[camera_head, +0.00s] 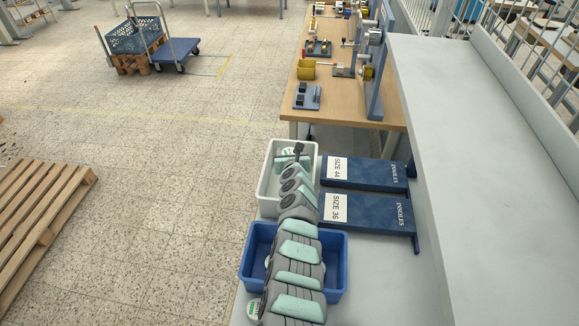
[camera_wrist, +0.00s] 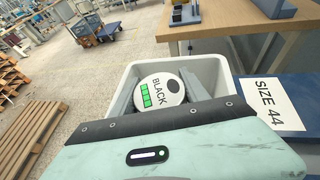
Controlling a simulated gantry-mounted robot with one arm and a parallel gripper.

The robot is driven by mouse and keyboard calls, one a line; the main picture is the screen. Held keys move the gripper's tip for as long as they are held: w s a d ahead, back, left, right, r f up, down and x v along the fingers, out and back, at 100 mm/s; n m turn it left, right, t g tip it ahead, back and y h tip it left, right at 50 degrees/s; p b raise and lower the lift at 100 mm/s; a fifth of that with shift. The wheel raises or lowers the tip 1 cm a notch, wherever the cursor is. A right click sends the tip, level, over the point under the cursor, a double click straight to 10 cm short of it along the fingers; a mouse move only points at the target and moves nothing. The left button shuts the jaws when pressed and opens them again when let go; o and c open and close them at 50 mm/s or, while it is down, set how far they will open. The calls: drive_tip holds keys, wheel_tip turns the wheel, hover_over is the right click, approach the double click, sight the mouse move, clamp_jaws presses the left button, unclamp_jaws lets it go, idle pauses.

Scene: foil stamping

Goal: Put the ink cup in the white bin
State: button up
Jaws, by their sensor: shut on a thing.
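The ink cup (camera_wrist: 158,92) is a round white cup marked BLACK with a green label. In the wrist view it sits between the two fingers of my gripper (camera_wrist: 160,96), which is shut on it. The white bin (camera_wrist: 212,70) lies around and below the cup in that view; I cannot tell how far the cup is above its floor. In the head view the white bin (camera_head: 266,190) stands at the bench's left edge. My gripper (camera_head: 297,153) is over it there, and my arm hides much of the bin and the cup.
A blue bin (camera_head: 338,268) stands in front of the white bin, partly under my arm. Blue insole boards marked SIZE 44 (camera_head: 368,172) and SIZE 36 (camera_head: 372,212) lie to the right. A wooden table (camera_head: 330,108) with stamping equipment stands behind.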

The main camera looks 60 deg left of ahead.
wheel_tip(320, 180, down, 2)
drive_tip(key=shift+w+f+b, duration=0.1)
drive_tip(key=shift+b, duration=0.4)
wheel_tip(320, 180, down, 3)
drive_tip(key=shift+f+b, duration=0.1)
drive_tip(key=shift+b, duration=1.15)
drive_tip(key=shift+r, duration=0.25)
drive_tip(key=shift+f+b, duration=0.5)
drive_tip(key=shift+f, duration=0.15)
drive_tip(key=o, duration=1.6)
